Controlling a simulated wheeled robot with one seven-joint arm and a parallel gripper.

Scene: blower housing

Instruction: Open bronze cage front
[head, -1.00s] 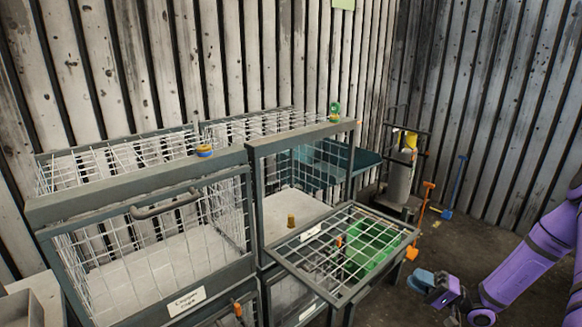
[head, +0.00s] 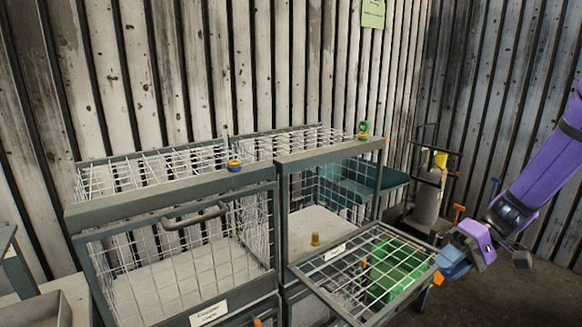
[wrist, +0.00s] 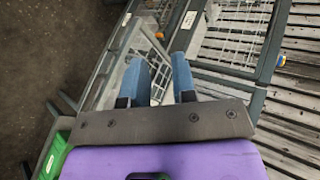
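Two wire cages stand side by side in the head view. The left cage's front (head: 200,262) is upright and shut, with a handle (head: 194,214) along its top and a label that seems to read "Copper cage". The right cage's front (head: 352,303) is folded down, sticking out roughly level; its small label (head: 335,251) is too small to read. I cannot tell whether this is the bronze cage. My gripper (head: 452,264) is at the outer right corner of the lowered front; contact is unclear. In the wrist view my gripper's blue fingers (wrist: 160,65) are apart, with nothing between them.
A small brass piece (head: 315,239) stands inside the open cage. A green bin (head: 395,268) lies below the lowered front. A trolley with a cylinder (head: 428,200) stands behind on the right. Open floor is at the lower right.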

